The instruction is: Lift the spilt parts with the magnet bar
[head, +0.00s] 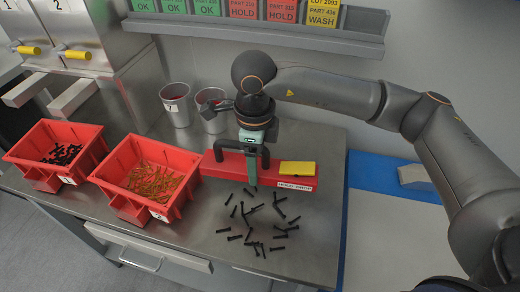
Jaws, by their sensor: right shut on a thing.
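The magnet bar (223,170) is a long red block with a black handle, a yellow piece (297,168) on top and a white label on its front. My right gripper (252,172) is shut on its handle from above. I cannot tell whether the bar rests on the metal table or hangs just above it. The spilt parts (256,243), several dark screw-like pieces, lie scattered on the table in front of the bar, apart from each other or overlapping. My left gripper is not in view.
A red bin (117,167) with brass-coloured parts stands left of the bar, and another red bin (89,134) with black parts stands further left. Two metal cups (175,107) stand behind. A shelf with coloured cards (340,39) runs along the wall. The table's front right is clear.

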